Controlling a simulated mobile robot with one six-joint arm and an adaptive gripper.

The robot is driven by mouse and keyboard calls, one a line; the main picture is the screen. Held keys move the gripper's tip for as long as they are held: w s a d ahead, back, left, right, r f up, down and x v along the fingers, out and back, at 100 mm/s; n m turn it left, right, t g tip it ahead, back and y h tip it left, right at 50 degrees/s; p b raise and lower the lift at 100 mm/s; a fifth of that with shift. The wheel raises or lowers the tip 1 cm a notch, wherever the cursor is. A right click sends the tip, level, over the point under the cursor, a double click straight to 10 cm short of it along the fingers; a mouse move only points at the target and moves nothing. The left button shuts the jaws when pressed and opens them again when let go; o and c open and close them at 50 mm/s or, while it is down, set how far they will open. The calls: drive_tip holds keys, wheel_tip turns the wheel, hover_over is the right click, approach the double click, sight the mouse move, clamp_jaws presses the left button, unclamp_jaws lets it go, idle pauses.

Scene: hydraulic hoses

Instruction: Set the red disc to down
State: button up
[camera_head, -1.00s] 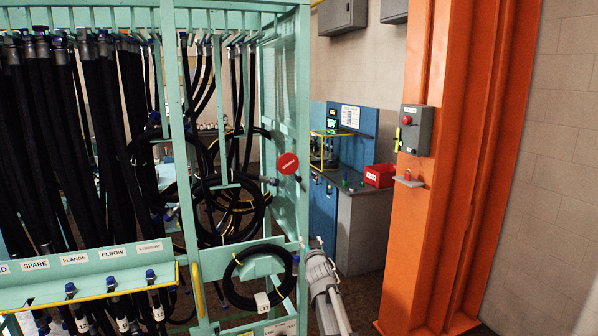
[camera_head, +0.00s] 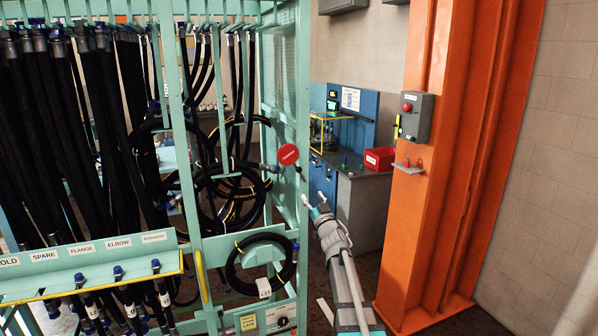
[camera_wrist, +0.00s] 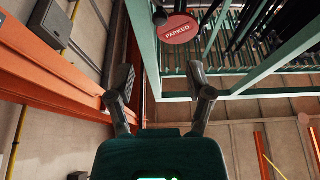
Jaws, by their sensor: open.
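The red disc (camera_head: 288,154) sits on the right-hand post of the green hose rack, with a small dark knob just below and right of it. In the wrist view the disc (camera_wrist: 178,30) is at the top, and its white lettering reads PARKED. My gripper (camera_head: 314,200) is open and empty, below and to the right of the disc, apart from it. In the wrist view both fingers (camera_wrist: 160,82) are spread, with the disc beyond their tips. The disc's mount is mostly hidden.
The green rack (camera_head: 303,85) holds black hoses, with a coiled hose (camera_head: 262,268) hanging low near my arm. An orange column (camera_head: 440,160) with a grey switch box (camera_head: 416,118) stands right. Behind are a workbench (camera_head: 365,205) and a red bin (camera_head: 380,159).

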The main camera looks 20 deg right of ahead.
sight(300, 172)
drive_tip(key=p+x, duration=0.5)
drive_tip(key=x, duration=0.8)
drive_tip(key=shift+w+r, duration=0.15)
drive_tip(key=shift+w, duration=0.15)
clamp_jaws()
